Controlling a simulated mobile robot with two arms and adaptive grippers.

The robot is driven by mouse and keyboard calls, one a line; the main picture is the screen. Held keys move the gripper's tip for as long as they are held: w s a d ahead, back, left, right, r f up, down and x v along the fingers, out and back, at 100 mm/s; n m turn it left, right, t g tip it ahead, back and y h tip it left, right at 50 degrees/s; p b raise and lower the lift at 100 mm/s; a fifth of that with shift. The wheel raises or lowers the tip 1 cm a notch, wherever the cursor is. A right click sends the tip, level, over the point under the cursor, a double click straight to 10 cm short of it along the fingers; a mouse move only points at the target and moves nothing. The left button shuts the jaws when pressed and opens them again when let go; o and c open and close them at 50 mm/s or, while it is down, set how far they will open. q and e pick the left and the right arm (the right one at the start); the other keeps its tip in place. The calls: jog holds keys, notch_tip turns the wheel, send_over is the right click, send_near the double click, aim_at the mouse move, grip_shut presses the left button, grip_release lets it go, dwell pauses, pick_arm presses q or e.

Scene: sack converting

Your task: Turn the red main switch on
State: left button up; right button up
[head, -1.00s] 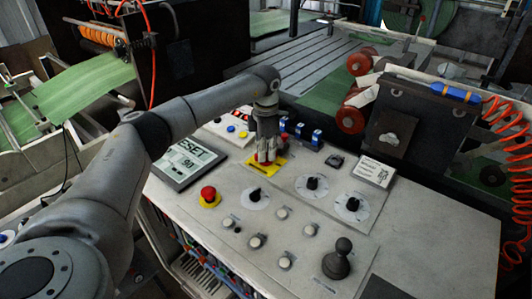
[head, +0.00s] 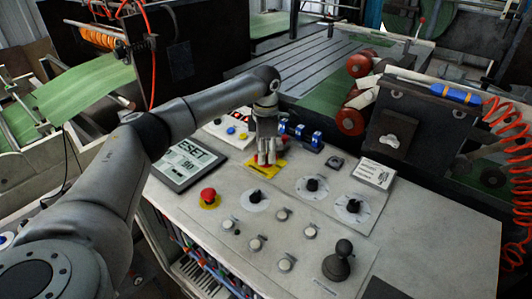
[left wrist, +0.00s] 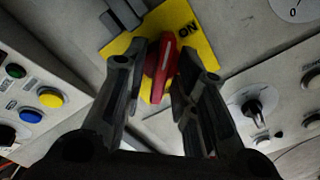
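The red main switch (left wrist: 160,70) is a red handle on a yellow plate (left wrist: 202,42) marked ON at its upper right in the left wrist view. The handle stands between my left gripper's fingers (left wrist: 161,62), which sit close against it on both sides and look shut on it. Its upper end leans a little toward the ON side. In the head view the left gripper (head: 267,157) points down at the yellow plate (head: 270,169) on the control panel, and its fingers hide most of the handle. My right gripper is not in view.
A red mushroom button (head: 208,195), black dials (head: 255,196), a display (head: 187,162) and a black joystick (head: 340,262) surround the switch. Yellow and blue buttons (left wrist: 50,98) lie left in the left wrist view. A dark machine block (head: 400,120) stands behind the panel.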

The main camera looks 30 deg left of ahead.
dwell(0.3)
pick_arm(q)
notch_tip(320, 180, up, 12)
dwell(0.4)
jog(key=shift+f, duration=0.1)
dwell(0.4)
